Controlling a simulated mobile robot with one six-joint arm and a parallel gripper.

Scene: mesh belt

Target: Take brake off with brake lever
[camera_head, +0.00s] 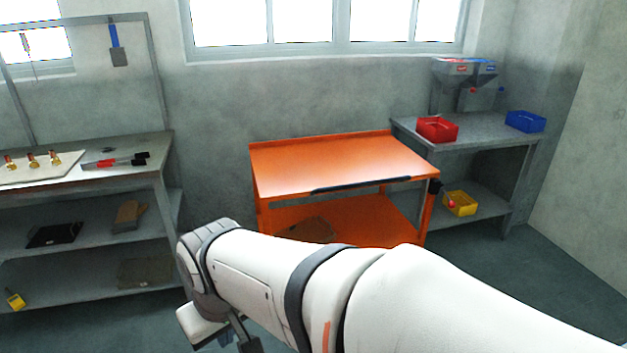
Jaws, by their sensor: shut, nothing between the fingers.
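An orange cart (310,157) with a flat, empty top stands against the back wall in the middle of the view. A long dark bar (361,184) runs along the front edge of its top, towards the right. A small dark part (433,188) sits at its right front corner. I cannot tell which of these is the brake lever, or how it is set. My white arm crosses the lower part of the view in front of the cart and hides its lower front. My wrist bends down at the lower left. I cannot make out my gripper's fingertips.
On the left, a grey bench (120,178) holds brass parts and red- and black-handled tools. On the right, a grey table (485,128) holds a red bin (437,130), a blue bin (526,122) and hoppers. A yellow bin (460,203) stands on its lower shelf.

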